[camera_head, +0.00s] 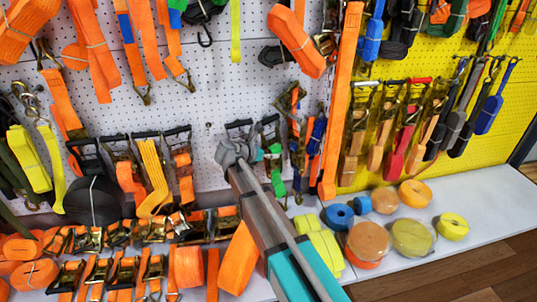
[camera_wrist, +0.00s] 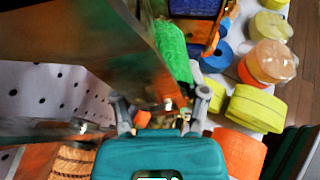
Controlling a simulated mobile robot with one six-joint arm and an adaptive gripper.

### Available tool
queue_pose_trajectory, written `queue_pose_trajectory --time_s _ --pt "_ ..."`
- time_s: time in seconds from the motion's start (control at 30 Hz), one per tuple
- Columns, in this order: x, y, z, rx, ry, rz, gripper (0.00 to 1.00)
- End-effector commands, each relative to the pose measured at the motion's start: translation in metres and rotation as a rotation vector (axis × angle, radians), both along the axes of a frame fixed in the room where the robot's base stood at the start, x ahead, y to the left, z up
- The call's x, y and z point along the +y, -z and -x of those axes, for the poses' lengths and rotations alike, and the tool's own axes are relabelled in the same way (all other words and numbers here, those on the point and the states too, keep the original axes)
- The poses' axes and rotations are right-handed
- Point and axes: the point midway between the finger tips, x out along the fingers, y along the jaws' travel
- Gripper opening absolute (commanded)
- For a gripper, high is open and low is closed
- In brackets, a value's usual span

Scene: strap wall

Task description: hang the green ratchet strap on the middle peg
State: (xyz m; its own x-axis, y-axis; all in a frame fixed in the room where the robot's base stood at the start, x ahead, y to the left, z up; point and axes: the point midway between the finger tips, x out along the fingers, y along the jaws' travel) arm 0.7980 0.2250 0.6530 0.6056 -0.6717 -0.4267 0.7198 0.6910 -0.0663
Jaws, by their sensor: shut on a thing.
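The green ratchet strap (camera_head: 276,168) is just right of my gripper (camera_head: 233,152), in front of the white pegboard. In the wrist view its green webbing (camera_wrist: 172,48) lies beyond my gripper (camera_wrist: 163,108), and a large metal plate crosses the upper left. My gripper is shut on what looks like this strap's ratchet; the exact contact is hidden. A small dark peg end (camera_head: 208,125) shows on the bare board left of my gripper. I cannot tell which peg is the middle one.
Ratchets with orange straps (camera_head: 155,165) hang close on the left. A long orange strap (camera_head: 341,100) hangs on the right. Below is a white shelf (camera_head: 470,205) with orange, blue and yellow rolls (camera_head: 413,236). A yellow board (camera_head: 505,80) is full of hanging straps.

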Motion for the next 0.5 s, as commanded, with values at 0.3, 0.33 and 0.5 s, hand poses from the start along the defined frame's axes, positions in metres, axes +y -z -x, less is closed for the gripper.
queue_pose_trajectory --time_s 0.3,0.33,0.5 --pt "0.0 -0.0009 -0.0001 -0.001 -0.001 0.003 0.0" --pt "0.0 -0.001 -0.0001 -0.001 -0.001 0.003 0.0" --pt "0.0001 -0.0009 0.0 -0.001 -0.001 0.003 0.72"
